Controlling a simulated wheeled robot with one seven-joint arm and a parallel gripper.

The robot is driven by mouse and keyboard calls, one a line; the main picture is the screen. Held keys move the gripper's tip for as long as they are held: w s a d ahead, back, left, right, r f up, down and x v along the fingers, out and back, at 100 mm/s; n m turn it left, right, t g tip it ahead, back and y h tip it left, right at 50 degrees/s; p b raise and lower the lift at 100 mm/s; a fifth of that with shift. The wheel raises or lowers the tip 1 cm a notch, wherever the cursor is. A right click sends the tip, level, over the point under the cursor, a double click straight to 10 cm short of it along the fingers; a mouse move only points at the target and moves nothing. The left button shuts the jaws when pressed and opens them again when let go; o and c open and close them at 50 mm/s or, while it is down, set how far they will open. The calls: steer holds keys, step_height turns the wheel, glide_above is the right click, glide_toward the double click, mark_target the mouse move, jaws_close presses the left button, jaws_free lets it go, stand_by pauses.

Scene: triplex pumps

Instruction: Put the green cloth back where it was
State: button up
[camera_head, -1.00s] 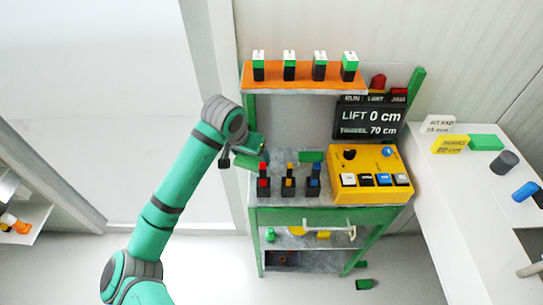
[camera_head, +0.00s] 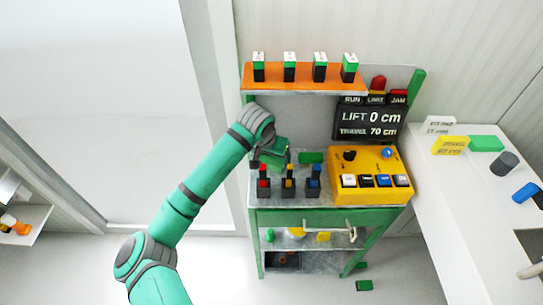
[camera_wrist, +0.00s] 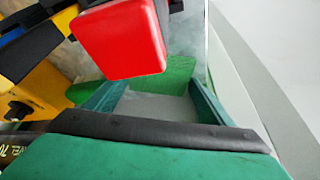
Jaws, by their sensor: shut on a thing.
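My gripper (camera_head: 276,153) is over the left back of the grey bench, just behind the row of small levers. In the wrist view its two teal fingers (camera_wrist: 158,98) stand apart with a green textured piece, the green cloth (camera_wrist: 178,76), at their tips. The gripper is shut on this cloth. A red block (camera_wrist: 122,40) hides part of it. In the head view the arm and fingers make the held cloth hard to pick out. A separate green piece (camera_head: 311,157) lies on the bench to the right of the gripper.
Red, yellow and blue-topped levers (camera_head: 288,183) stand close in front of the gripper. A yellow control box (camera_head: 370,172) is to the right. An orange shelf (camera_head: 300,79) with several green-white blocks hangs above. A white table (camera_head: 450,190) stands at the right.

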steer(key=o, duration=1)
steer(key=shift+f, duration=0.1)
steer(key=shift+o, duration=0.2)
steer(key=shift+r, duration=0.45)
steer(key=v, duration=1.1)
steer(key=shift+s, duration=0.3)
steer(key=shift+r, duration=0.15)
